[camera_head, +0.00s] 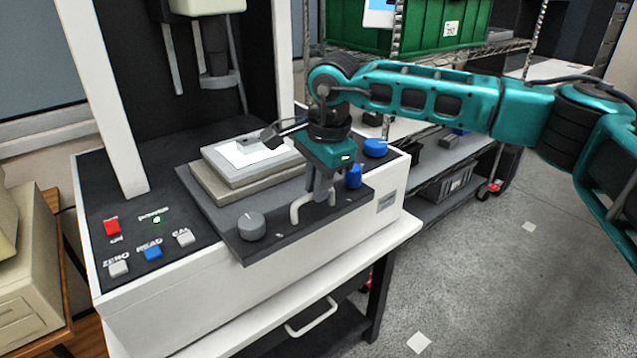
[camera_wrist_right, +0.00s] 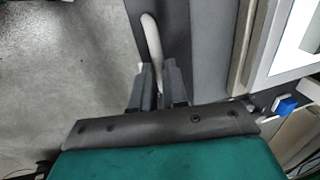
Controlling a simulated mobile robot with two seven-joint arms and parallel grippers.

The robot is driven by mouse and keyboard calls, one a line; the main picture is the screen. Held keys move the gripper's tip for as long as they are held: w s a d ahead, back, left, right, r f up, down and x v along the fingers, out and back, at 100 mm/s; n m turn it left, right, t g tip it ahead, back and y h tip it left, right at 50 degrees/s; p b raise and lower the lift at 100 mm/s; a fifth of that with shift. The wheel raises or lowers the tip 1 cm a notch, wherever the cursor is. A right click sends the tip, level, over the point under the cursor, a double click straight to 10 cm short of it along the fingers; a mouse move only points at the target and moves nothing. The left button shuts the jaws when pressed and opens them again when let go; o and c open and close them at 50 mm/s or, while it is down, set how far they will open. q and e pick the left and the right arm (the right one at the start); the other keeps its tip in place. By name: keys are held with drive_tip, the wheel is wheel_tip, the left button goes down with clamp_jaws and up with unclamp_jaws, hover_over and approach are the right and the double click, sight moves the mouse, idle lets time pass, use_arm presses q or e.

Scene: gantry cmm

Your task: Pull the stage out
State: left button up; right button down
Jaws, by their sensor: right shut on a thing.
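The stage (camera_head: 215,213) is a dark grey plate on the white measuring machine, with a lighter stepped block (camera_head: 225,187) and a white sheet on top. A pale U-shaped handle (camera_head: 296,211) stands at its front edge, between a grey knob and a blue knob. My right gripper (camera_head: 318,198) reaches down from above and is shut on the handle. In the right wrist view the handle (camera_wrist_right: 152,40) runs between the two fingers (camera_wrist_right: 159,90); its gripped part is partly hidden by them. My left gripper is not in view.
The machine's front panel has a red button (camera_head: 112,227), a blue READ button (camera_head: 152,251) and grey buttons. A white column (camera_head: 103,90) rises at left. A shelf rack with a green bin (camera_head: 445,27) stands behind. The floor (camera_head: 470,270) at right front is clear.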

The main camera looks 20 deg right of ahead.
drive_tip(key=shift+w, duration=0.1)
drive_tip(key=c, duration=1.1)
unclamp_jaws()
drive_tip(key=shift+c, duration=0.2)
wheel_tip(320, 180, up, 13)
drive_tip(key=s, duration=0.2)
drive_tip(key=shift+s+d+f, duration=0.15)
drive_tip(key=shift+s+d, duration=0.05)
drive_tip(key=shift+d, duration=0.2)
